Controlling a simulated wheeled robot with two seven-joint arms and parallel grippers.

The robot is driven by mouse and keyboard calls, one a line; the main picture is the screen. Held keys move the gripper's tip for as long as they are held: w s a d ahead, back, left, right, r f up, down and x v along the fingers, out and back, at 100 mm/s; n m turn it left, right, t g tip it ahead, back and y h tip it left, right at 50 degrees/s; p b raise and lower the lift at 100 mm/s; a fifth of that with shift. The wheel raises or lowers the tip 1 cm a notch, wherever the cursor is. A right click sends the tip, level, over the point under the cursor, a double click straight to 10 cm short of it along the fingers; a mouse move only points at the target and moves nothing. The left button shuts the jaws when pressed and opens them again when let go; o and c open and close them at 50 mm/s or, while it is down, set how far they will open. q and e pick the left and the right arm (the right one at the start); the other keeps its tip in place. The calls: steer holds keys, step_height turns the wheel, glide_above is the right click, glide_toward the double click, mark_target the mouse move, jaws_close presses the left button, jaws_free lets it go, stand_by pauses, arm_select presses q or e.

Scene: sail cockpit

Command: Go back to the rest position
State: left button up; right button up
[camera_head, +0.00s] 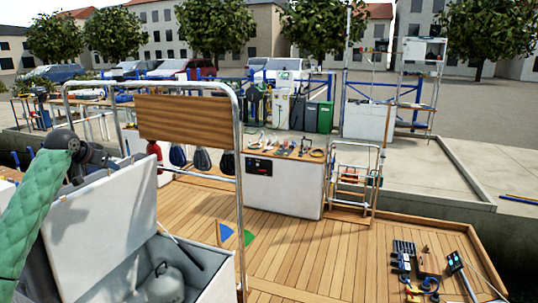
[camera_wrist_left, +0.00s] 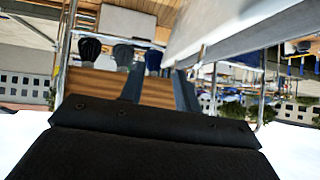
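My left arm, in a green sleeve, comes in from the left. Its dark gripper (camera_head: 112,164) is by the upper edge of the raised white locker lid (camera_head: 105,215). I cannot tell whether it touches the lid. In the left wrist view, two dark fingers stand apart with nothing held between them, so the left gripper (camera_wrist_left: 158,80) is open. The white locker (camera_head: 215,285) stands open below, with a grey rounded tank (camera_head: 163,285) inside. My right gripper is not in view.
A metal rail frame (camera_head: 240,180) with a wooden board (camera_head: 185,120) rises just beyond the locker. A white cabinet (camera_head: 285,187) with small items on top stands further back. The middle deck (camera_head: 320,255) is mostly clear.

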arm_select(q)
steer(key=s+d+f+m+g+y, duration=0.1)
steer(key=s+d+f, duration=0.9)
steer(key=d, duration=0.2)
steer(key=s+d+f+y, duration=0.2)
steer(key=s+d+f, duration=0.8)
steer(key=d, duration=0.2)
steer(key=s+d+f+g+h, duration=0.1)
steer(key=s+d+f+g, duration=0.1)
steer(key=s+d+f, duration=0.3)
steer(key=s+d+f+n+g+h, duration=0.1)
steer(key=s+d+f+g, duration=0.2)
steer(key=s+f, duration=1)
steer(key=s+d+f+g+h, duration=0.1)
steer(key=s+d+f, duration=0.5)
steer(key=s, duration=1.7)
step_height(320, 180, down, 3)
steer(key=shift+s+d+f+n+g, duration=0.2)
steer(key=shift+d+n+g, duration=0.15)
steer(key=shift+g, duration=0.35)
